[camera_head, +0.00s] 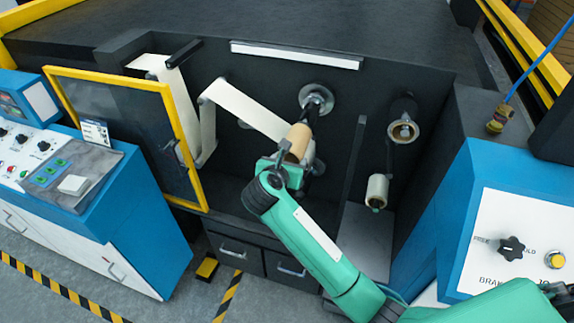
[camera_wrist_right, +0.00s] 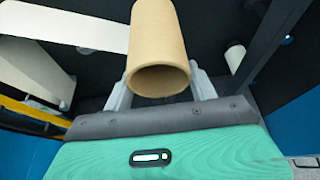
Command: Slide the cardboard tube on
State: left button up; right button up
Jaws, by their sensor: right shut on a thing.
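The tan cardboard tube (camera_head: 298,140) is in my right gripper (camera_wrist_right: 162,97), with one finger on each side of it in the right wrist view. The tube (camera_wrist_right: 157,40) points its open, hollow end toward the wrist camera. In the head view the tube lies in line with a dark spindle (camera_head: 310,116) that comes out of a round metal hub (camera_head: 317,97) on the black machine face. The tube's far end meets or overlaps the spindle in the picture; I cannot tell whether it is around it. My left gripper is not in view.
A white web (camera_head: 245,108) runs down close behind the tube. To the right are another roll holder (camera_head: 403,130) and a small cream roll (camera_head: 377,190). A dark upright post (camera_head: 354,170) stands between. A yellow-framed door (camera_head: 187,140) is open at left.

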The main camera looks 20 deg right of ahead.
aim_at(293, 159)
jog(key=shift+w+d, duration=0.45)
jog(key=shift+w, duration=0.25)
jog(key=shift+w+d, duration=0.45)
jog(key=shift+w, duration=0.2)
jog(key=shift+w+d+b, duration=0.55)
jog(key=shift+w+d, duration=0.5)
jog(key=shift+w, duration=0.5)
jog(key=shift+w+d+b, duration=0.5)
jog(key=shift+w+d, duration=0.5)
jog(key=shift+w, duration=0.5)
jog(key=shift+w+d+b, duration=0.55)
jog(key=shift+w+d, duration=0.5)
jog(key=shift+w, duration=0.5)
jog(key=o, duration=1.1)
jog(key=shift+c, duration=0.2)
jog(key=shift+r, duration=0.1)
